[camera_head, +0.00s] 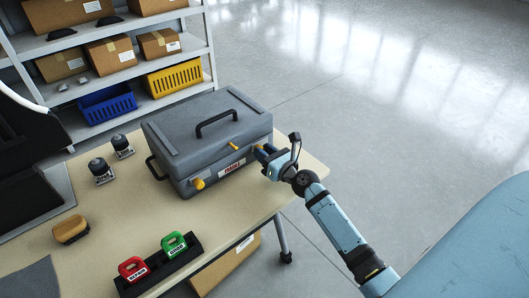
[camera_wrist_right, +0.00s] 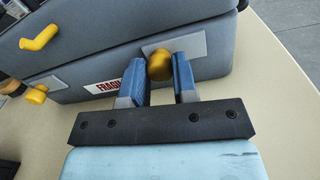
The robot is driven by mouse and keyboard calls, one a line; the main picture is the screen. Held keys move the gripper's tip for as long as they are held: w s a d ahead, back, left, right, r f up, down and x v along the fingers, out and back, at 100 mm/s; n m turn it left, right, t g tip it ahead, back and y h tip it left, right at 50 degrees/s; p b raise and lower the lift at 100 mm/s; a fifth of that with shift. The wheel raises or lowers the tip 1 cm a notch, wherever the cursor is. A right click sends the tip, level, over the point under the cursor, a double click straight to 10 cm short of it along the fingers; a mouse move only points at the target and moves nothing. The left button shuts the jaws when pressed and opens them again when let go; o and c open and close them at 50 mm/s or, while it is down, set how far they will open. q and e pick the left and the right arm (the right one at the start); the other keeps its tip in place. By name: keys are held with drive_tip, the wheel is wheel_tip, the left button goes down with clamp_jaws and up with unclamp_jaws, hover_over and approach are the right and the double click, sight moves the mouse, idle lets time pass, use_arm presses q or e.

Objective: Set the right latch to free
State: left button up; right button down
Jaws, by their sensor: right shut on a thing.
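A grey case (camera_head: 205,135) stands closed on the table, with a dark carry handle on its lid. My right gripper (camera_head: 268,153) is at the right end of the case's front. In the right wrist view its fingers (camera_wrist_right: 160,82) are shut around the yellow knob of the right latch (camera_wrist_right: 159,64), which sits on a light plate. The left latch (camera_head: 198,184) is a yellow knob at the left of the front; it also shows in the wrist view (camera_wrist_right: 37,94). A yellow lever (camera_head: 234,146) sits between them, higher up. My left gripper is not in view.
The table (camera_head: 130,205) also holds two dark canisters (camera_head: 101,171), a yellow-brown block (camera_head: 71,230) and a black holder (camera_head: 185,256) with red and green tagged pieces. A shelf with boxes and bins (camera_head: 174,79) stands behind. The floor at right is clear.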

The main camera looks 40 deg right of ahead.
sight(264, 140)
drive_tip(key=d, duration=0.3)
drive_tip(key=shift+w, duration=0.15)
drive_tip(key=shift+d, duration=0.2)
drive_tip(key=c, duration=0.9)
unclamp_jaws()
drive_tip(key=shift+d, duration=0.1)
